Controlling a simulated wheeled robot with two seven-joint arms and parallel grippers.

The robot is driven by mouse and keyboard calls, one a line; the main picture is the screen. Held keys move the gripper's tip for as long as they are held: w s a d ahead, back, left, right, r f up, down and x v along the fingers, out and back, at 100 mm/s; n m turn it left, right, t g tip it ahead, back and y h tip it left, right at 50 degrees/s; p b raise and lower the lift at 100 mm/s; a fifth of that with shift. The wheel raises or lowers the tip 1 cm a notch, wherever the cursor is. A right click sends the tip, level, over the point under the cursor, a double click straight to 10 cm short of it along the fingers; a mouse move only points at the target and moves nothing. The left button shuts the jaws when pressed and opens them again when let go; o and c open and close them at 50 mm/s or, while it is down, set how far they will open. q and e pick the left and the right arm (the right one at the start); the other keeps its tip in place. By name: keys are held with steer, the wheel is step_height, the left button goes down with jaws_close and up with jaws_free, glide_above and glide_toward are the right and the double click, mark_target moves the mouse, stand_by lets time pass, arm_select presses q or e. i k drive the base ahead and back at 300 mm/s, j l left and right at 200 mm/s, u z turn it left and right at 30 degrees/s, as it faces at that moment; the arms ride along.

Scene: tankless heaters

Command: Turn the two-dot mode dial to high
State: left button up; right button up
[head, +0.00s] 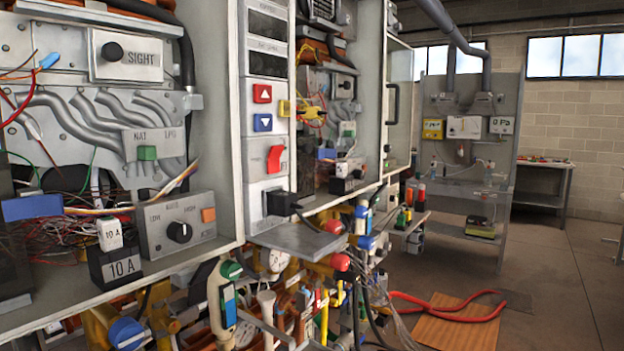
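A black round mode dial (179,231) sits on a grey panel (150,247) at the lower right inside the nearest open heater cabinet. The dial's pointer is too small to read with certainty. I cannot make out a two-dot mark on this cabinet. A second open heater cabinet (368,60) stands farther along; its small controls are partly hidden and too small to read. Neither of my grippers is in view.
A 10 A block (115,265) and loose wires crowd the dial's left. A column with red and blue arrow buttons (262,93) and a red switch (275,158) separates the cabinets. A grey shelf (298,240) juts out there. Pipes and valves fill the space below. Floor is open at right.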

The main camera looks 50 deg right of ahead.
mark_target(359, 174)
steer(key=z, duration=1.9)
